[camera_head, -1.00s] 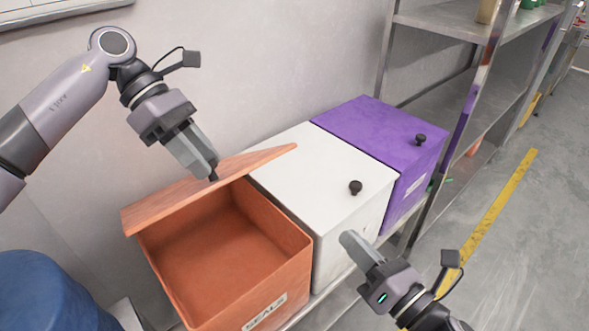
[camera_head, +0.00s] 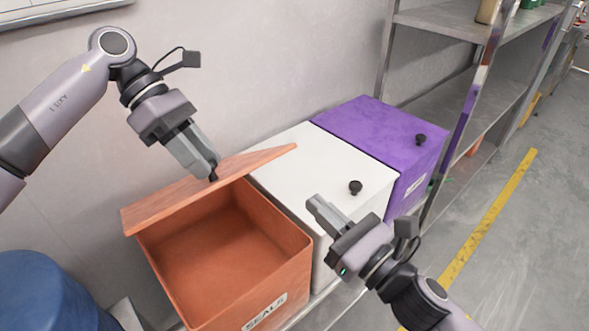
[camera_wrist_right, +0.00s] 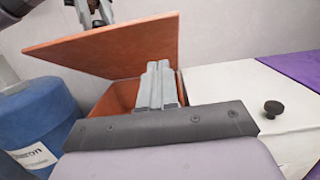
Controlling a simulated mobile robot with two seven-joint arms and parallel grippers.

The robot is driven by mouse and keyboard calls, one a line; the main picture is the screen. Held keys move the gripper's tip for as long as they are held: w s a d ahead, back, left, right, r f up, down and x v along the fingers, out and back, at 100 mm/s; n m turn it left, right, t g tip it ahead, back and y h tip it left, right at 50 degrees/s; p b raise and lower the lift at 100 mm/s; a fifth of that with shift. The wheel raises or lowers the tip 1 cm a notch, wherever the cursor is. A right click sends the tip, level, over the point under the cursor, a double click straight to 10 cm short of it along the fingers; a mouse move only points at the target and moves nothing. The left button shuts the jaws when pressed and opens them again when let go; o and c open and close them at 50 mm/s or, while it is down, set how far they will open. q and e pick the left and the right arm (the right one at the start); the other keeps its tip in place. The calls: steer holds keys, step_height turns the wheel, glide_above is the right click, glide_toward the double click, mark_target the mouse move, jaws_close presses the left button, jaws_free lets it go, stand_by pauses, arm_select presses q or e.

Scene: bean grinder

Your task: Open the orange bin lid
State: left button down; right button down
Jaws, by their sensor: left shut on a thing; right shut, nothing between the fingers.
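The orange bin (camera_head: 230,270) has a label on its front, and its inside shows empty. Its orange lid (camera_head: 165,203) is raised and tilted up at the back, toward the wall. My left gripper (camera_head: 212,176) is shut on the lid's dark knob, at the lid's upper face. My right gripper (camera_head: 312,203) is shut and empty, above the front of the white bin and just right of the orange bin's rim. In the right wrist view, the raised lid (camera_wrist_right: 105,47) stands beyond my right gripper (camera_wrist_right: 158,68), whose fingers are together.
A white bin (camera_head: 310,160) with a closed lid and black knob stands beside the orange one. A closed purple bin (camera_head: 375,130) is further right. A blue drum (camera_head: 45,295) is at the lower left. A metal shelf (camera_head: 450,100) stands behind right.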

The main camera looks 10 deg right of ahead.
mark_target(279, 156)
arm_select(q)
steer(key=shift+w+a+f, duration=0.1)
steer(key=shift+a+f, duration=0.1)
steer(key=shift+f, duration=0.05)
arm_select(e)
steer(key=w+a+r, duration=0.3)
steer(key=w+r, duration=0.1)
steer(key=w, duration=0.1)
steer(key=shift+w+a, duration=0.25)
steer(key=shift+a, duration=0.1)
